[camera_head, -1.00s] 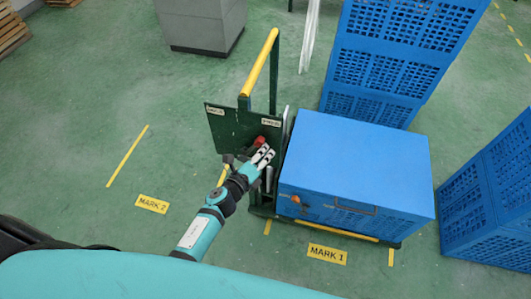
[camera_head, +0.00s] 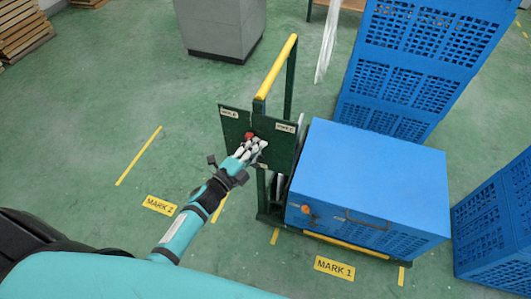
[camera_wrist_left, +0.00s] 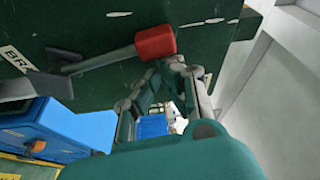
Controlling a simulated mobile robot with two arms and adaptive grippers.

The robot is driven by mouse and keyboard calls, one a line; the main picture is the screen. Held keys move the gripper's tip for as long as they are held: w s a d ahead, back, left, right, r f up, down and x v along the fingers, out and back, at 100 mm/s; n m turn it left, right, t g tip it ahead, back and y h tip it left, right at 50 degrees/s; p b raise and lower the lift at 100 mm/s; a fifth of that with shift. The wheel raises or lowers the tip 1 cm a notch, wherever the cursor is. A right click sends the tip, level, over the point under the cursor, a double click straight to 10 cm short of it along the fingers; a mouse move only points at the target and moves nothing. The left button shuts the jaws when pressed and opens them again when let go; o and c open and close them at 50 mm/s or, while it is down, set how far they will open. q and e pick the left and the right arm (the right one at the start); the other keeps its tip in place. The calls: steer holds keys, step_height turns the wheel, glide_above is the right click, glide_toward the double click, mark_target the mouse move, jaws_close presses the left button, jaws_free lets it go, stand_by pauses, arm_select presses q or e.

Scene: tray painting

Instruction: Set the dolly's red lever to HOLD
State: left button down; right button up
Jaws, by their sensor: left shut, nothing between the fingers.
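The dolly (camera_head: 352,245) has a dark green lever panel (camera_head: 277,148) below its yellow handle. The panel carries a white label at the left (camera_head: 230,113) and one at the right (camera_head: 286,127); both are too small to read surely. The red lever knob (camera_head: 249,135) is nearer the left label. In the left wrist view the red knob (camera_wrist_left: 155,42) caps a grey shaft running left towards a partly seen label. My left gripper (camera_head: 260,146) is shut and empty, its fingertips close beside the knob; contact is unclear. The fingers also show in the wrist view (camera_wrist_left: 175,64). My right gripper is not in view.
A blue box (camera_head: 375,175) sits on the dolly, with a stack of blue crates (camera_head: 405,70) behind and another crate (camera_head: 495,220) at the right. A MARK 1 floor sign (camera_head: 334,267) lies in front, MARK 2 (camera_head: 160,205) left.

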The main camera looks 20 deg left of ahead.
mark_target(246, 140)
arm_select(q)
steer(key=shift+a+f+n+t+b, duration=0.15)
steer(key=shift+a+n+t+b, duration=0.5)
steer(key=shift+a+n, duration=1.2)
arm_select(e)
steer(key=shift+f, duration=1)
arm_select(q)
steer(key=shift+a+m, duration=0.25)
steer(key=shift+a, duration=0.1)
